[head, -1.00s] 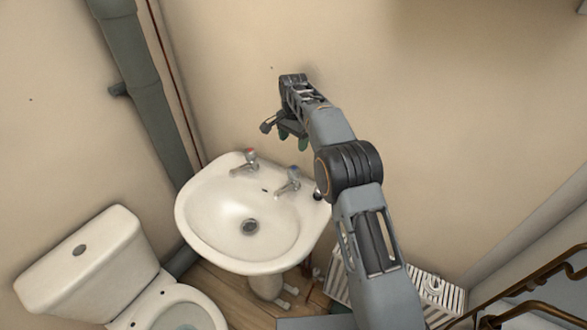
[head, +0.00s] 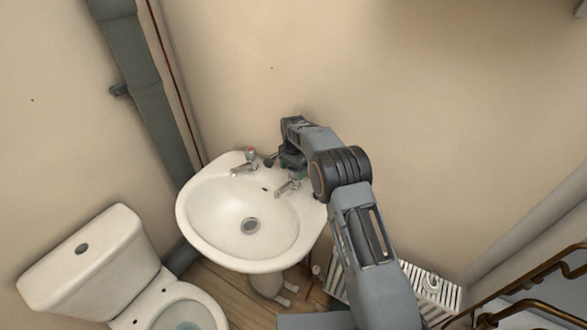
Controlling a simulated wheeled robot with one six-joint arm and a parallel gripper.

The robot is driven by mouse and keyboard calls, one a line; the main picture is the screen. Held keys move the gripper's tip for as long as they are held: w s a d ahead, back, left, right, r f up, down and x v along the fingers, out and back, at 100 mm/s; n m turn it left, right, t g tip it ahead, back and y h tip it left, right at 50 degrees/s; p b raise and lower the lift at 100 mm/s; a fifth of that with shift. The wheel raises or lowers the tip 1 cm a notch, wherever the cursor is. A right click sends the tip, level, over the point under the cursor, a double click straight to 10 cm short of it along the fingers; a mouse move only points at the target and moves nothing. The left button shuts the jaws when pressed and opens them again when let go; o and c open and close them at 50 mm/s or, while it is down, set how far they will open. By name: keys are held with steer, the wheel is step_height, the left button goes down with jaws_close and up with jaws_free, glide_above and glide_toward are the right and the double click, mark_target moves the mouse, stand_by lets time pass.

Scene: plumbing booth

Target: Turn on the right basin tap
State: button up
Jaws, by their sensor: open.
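The white basin (head: 215,220) stands against the wall with two chrome taps at its back edge. The right tap (head: 286,189) shows its spout and lower body; its top is hidden by my gripper. The left tap (head: 246,166) has a red-marked top and is clear of my gripper. My gripper (head: 291,174) is open and points down right over the right tap's head. I cannot tell from this view whether its fingers touch the tap.
A white toilet (head: 90,260) stands left of the basin. A grey pipe (head: 150,100) runs down the wall behind. A white slatted rack (head: 440,290) is low at the right, near brown metal rails (head: 540,280). The wall above the basin is bare.

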steer(key=shift+c, duration=0.3)
steer(key=c, duration=0.9)
steer(key=shift+o, duration=0.2)
